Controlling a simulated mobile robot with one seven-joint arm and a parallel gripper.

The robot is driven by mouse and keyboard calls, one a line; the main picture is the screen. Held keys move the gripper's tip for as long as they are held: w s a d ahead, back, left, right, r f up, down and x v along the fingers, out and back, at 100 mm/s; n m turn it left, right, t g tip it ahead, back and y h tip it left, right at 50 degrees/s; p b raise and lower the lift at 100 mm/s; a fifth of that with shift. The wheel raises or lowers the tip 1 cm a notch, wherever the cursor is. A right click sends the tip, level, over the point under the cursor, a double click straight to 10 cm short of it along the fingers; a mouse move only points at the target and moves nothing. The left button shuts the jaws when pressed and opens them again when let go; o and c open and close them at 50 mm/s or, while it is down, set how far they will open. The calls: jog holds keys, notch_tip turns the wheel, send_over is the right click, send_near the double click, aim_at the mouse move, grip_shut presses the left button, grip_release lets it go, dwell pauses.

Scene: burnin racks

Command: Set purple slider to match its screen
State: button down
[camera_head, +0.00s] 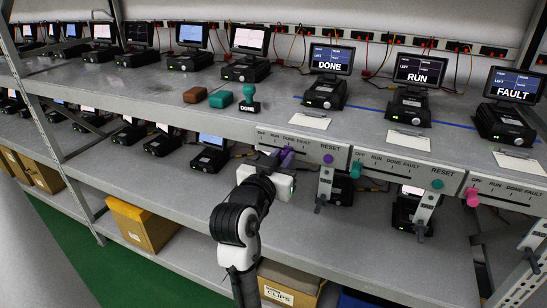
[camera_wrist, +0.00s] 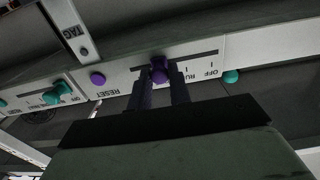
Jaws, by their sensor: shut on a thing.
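The purple slider (camera_head: 287,154) sits on the front panel (camera_head: 309,147) under the left labelled screen (camera_head: 331,59), which reads DONE. It also shows in the wrist view (camera_wrist: 159,69), between my fingertips. My gripper (camera_wrist: 160,78) is shut on the purple slider knob, one dark finger on each side. In the head view my gripper (camera_head: 284,168) reaches the panel from below. The knob stands along the slot past OFF and RUN, around the middle labels. My fingers hide part of the lettering, so I cannot tell its exact mark.
A purple reset button (camera_head: 328,158) is right of the slider. Neighbouring panels carry a teal slider (camera_head: 356,169) and a pink slider (camera_head: 473,196); their screens read RUN (camera_head: 420,70) and FAULT (camera_head: 515,86). A tag handle (camera_head: 325,184) hangs close to my gripper's right.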

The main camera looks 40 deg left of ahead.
jog(key=c, duration=1.3)
grip_release()
jog(key=b+v, duration=0.9)
jog(key=v, duration=0.5)
jog(key=shift+w, duration=0.1)
